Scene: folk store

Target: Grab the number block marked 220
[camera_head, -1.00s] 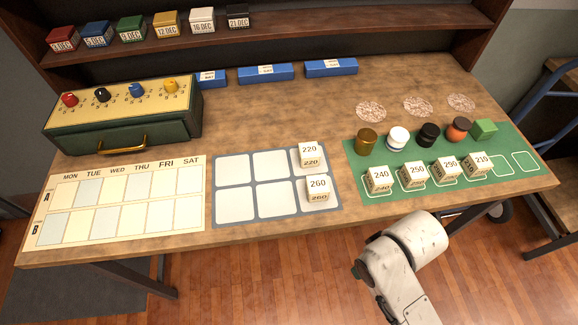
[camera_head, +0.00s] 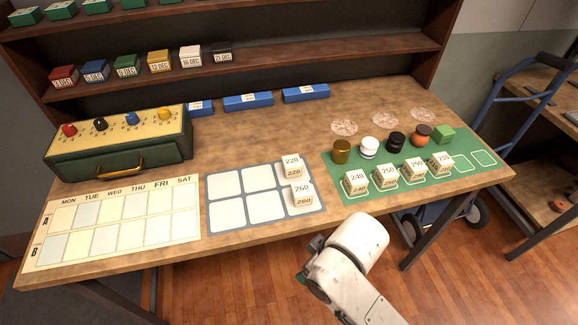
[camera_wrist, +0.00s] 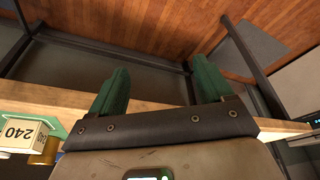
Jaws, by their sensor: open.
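The number block marked 220 (camera_head: 292,166) is a cream block on the upper right cell of the grey grid mat (camera_head: 212,215). The 260 block (camera_head: 302,195) sits just in front of it in the lower right cell. In the wrist view my gripper (camera_wrist: 160,85) has its two green fingers wide apart with nothing between them. It is at the table's front edge, away from the 220 block, which is not in the wrist view. The 240 block (camera_wrist: 22,132) shows there at the left edge. In the head view my arm hides most of the gripper.
A green mat (camera_head: 350,198) at right bears blocks 240, 250, 290 and 210, with several jars behind. A calendar mat (camera_head: 40,262) and a green knobbed box (camera_head: 75,167) are at left. Bare table (camera_head: 260,130) lies behind the grid mat.

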